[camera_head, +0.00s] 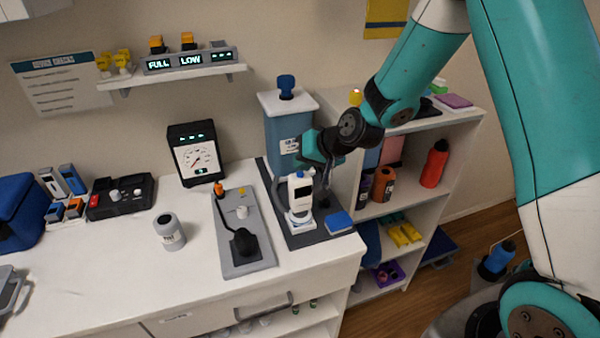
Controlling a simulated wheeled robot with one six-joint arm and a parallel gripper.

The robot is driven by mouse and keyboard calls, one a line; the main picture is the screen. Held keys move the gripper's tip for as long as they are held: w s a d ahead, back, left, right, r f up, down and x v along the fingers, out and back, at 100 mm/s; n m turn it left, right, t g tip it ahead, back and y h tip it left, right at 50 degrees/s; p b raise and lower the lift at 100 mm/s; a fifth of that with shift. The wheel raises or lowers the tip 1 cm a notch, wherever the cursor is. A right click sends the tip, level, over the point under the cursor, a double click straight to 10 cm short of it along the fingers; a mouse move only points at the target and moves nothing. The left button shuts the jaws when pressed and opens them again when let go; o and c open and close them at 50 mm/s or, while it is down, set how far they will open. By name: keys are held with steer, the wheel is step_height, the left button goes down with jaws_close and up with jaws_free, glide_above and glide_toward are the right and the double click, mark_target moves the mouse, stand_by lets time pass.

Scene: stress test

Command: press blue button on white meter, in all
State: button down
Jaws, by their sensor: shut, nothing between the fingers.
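The white meter (300,205) stands upright on a dark mat (297,238) at the right end of the counter. My gripper (327,180) is shut and empty, pointing down just right of and behind the meter's top. Whether it touches the meter cannot be told. A flat blue block (339,222) lies on the mat to the right of the meter.
A large blue-grey container (283,135) stands behind the meter. A grey panel (247,255) with a black lever lies to the left, near a grey jar (170,232) and a black dial gauge (195,155). An open shelf unit (455,135) stands at right.

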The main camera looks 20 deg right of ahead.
mark_target(302, 172)
steer(key=shift+f+b, duration=0.45)
steer(key=shift+f, duration=0.05)
steer(key=shift+r, duration=0.1)
stand_by(0.5)
steer(key=shift+r+p, duration=0.65)
steer(key=shift+r, duration=0.2)
steer(key=shift+r, duration=0.1)
step_height(302, 172, up, 5)
steer(key=p, duration=0.3)
steer(key=shift+p, duration=0.3)
steer(key=s+a+r+n+g+b, duration=0.2)
steer(key=s+a+r, duration=0.1)
steer(key=s, duration=0.3)
steer(key=s+a+r+n+g+b, duration=0.1)
steer(key=s+a+r+n, duration=0.15)
steer(key=s, duration=0.35)
steer(key=s+r+n+g+b, duration=0.1)
steer(key=s+n+g, duration=0.1)
steer(key=s, duration=0.7)
steer(key=s+r+n+g+h+b, duration=0.1)
steer(key=s+n+g, duration=0.1)
steer(key=s, duration=0.8)
steer(key=shift+d+b, duration=0.2)
steer(key=shift+b, duration=0.15)
